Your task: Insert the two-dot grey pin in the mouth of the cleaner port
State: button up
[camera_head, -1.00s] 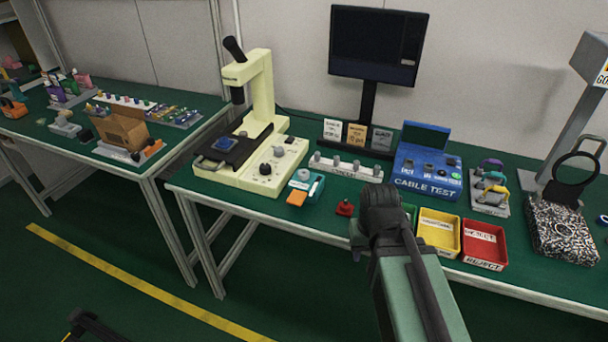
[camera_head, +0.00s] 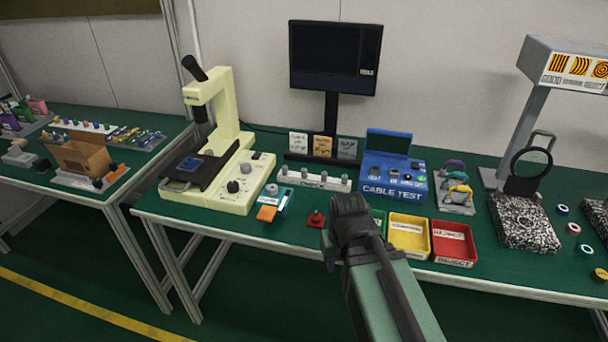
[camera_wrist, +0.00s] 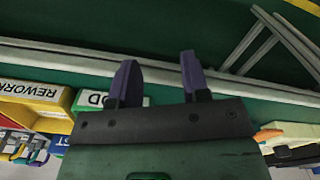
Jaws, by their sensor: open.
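My gripper (camera_wrist: 157,82) shows in the wrist view with two purple fingers apart and nothing between them. It hangs near the table's front edge; in the head view my arm hides it. A white rack (camera_head: 318,181) holds several small grey pins in a row behind my arm, left of the blue cable tester. Dots on the pins are too small to tell, so I cannot pick out the two-dot grey pin. A small teal and white device (camera_head: 273,198) with an orange part lies left of the rack. I cannot tell whether it is the cleaner port.
The cream microscope (camera_head: 236,185) stands at left, the blue cable tester (camera_head: 392,182) and monitor (camera_head: 335,58) behind. Green, yellow (camera_head: 408,236) and red (camera_head: 454,243) trays line the front edge. A red knob-like piece (camera_head: 316,219) lies near my arm. A speckled plate (camera_head: 524,222) is at right.

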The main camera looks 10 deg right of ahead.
jog(key=shift+o, duration=0.7)
